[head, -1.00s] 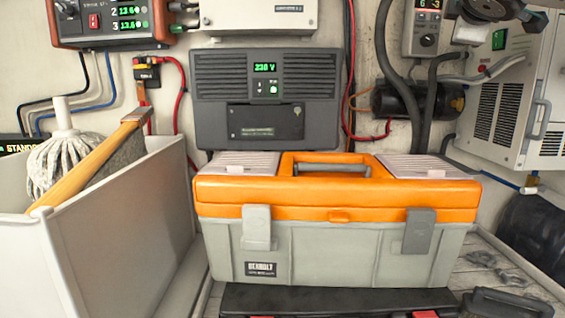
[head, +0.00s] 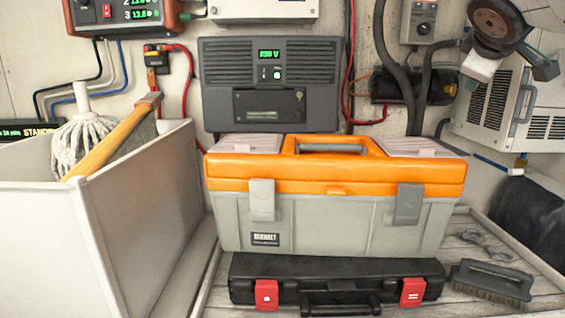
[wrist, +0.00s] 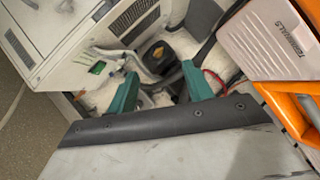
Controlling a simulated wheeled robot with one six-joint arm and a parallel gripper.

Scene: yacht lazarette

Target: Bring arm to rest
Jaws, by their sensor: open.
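My gripper (wrist: 160,72) shows in the wrist view as two teal fingers, spread apart with nothing between them. Beyond the fingers are blurred hoses and wall equipment. In the head view, part of my arm (head: 497,28) hangs at the top right, in front of the white wall unit. An orange and grey toolbox (head: 335,218) stands in the middle of the head view, apart from the arm. Its orange lid and pale lid panel show at the right of the wrist view (wrist: 262,48).
A black case (head: 270,272) with red latches lies before the toolbox. A brush (head: 492,280) and small metal shackles (head: 480,240) lie to the right. A white bin (head: 130,235) holding a mop (head: 80,145) stands left. A white vented unit (head: 490,110) is on the right wall.

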